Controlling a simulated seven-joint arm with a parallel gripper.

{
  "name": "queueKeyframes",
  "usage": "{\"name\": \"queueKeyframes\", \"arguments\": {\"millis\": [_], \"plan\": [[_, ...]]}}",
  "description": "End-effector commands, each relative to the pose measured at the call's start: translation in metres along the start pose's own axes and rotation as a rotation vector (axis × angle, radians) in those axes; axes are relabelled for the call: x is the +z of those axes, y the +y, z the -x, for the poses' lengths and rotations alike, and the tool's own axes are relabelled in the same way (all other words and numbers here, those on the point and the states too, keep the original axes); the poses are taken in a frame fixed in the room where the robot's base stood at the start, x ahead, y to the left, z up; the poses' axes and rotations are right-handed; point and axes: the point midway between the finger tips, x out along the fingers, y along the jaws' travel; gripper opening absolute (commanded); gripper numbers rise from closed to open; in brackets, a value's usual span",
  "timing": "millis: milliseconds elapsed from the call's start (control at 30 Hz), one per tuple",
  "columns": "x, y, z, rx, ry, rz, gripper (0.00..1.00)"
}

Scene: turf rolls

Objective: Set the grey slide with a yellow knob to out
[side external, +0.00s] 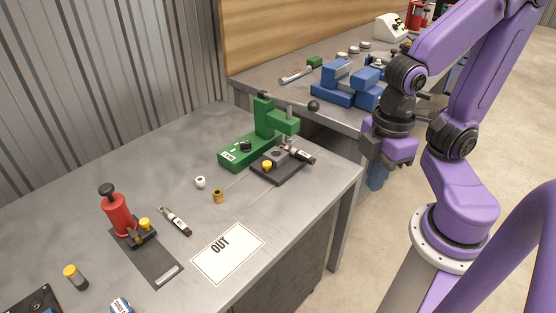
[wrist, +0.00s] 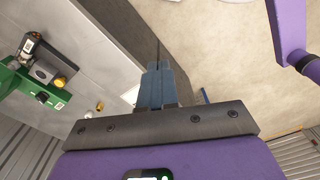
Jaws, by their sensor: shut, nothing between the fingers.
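A dark grey slide plate (side external: 290,174) with a yellow knob (side external: 267,166) sits at the foot of a green press (side external: 240,151), partly beneath its head. A dark, labelled cylinder (side external: 299,155) is over its far side. Two thin lines run from the plate across the bench toward the front left. In the wrist view the yellow knob (wrist: 60,82) shows at the left beside the green press (wrist: 15,84). A white card reading OUT (side external: 228,252) lies nearer the camera. My gripper (side external: 376,184) is shut and empty, right of the bench edge, well apart from the knob.
A red hand press (side external: 117,213) with another yellow knob (side external: 145,224) stands on a dark strip at the left. A white knob (side external: 200,182), brass piece (side external: 218,196) and marker-like tube (side external: 175,221) lie loose. Blue blocks (side external: 347,87) occupy the back bench.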

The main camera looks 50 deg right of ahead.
Motion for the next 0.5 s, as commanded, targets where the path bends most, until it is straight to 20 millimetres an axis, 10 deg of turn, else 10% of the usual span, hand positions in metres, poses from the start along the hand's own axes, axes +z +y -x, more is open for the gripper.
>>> {"name": "queueKeyframes", "arguments": {"millis": [367, 500], "plan": [[0.0000, 0.0000, 0.0000, 0.000, 0.000, 0.000, 0.00], [-0.0041, 0.0028, 0.0009, 0.000, -0.001, 0.007, 0.42]]}}
